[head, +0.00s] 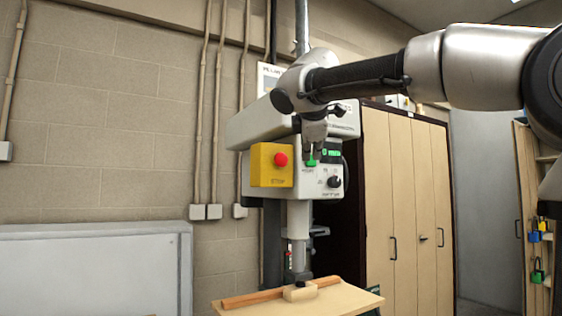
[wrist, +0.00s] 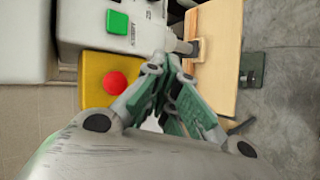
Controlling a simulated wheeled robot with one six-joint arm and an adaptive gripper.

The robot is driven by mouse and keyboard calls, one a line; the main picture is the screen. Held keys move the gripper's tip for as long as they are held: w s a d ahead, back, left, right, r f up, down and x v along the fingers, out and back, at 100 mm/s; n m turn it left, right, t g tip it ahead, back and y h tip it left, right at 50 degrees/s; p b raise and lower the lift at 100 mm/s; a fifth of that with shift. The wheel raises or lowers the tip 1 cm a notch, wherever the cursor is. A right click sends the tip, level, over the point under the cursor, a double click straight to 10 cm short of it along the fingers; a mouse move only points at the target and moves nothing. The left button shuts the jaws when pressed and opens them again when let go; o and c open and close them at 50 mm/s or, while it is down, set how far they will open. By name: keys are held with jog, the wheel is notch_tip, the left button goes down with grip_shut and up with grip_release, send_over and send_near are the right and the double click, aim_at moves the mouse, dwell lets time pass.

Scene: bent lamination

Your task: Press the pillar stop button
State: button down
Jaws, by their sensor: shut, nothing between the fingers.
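The pillar stop button is a red round button (head: 281,159) on a yellow box (head: 262,170) marked STOP, on the front of the grey pillar drill (head: 250,122). In the wrist view the red button (wrist: 115,83) and its yellow box (wrist: 95,68) lie left of the fingers, uncovered. My gripper (wrist: 172,62) has its green-padded fingers brought together at the tips, with nothing held. In the head view my gripper (head: 313,140) hangs in front of the drill head, up and to the right of the red button. It looks apart from the button.
A green button (wrist: 117,21) sits on the drill head beside the stop box. A dark knob (head: 334,182) is lower right. The drill table (head: 340,303) is below. A wooden cabinet (head: 405,190) stands right, and a grey panel (head: 90,275) at lower left.

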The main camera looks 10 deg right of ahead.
aim_at(280, 160)
jog(key=shift+w, duration=0.1)
jog(key=w+a, duration=0.2)
jog(key=w, duration=0.6)
jog(key=shift+a, duration=0.35)
jog(key=shift+w, duration=0.2)
dwell(1.2)
jog(key=shift+w+a, duration=0.15)
jog(key=shift+w, duration=0.15)
jog(key=shift+w+a, duration=0.15)
jog(key=shift+w, duration=0.35)
dwell(0.8)
jog(key=shift+s, duration=0.1)
jog(key=shift+s+d, duration=0.25)
jog(key=shift+s, duration=0.55)
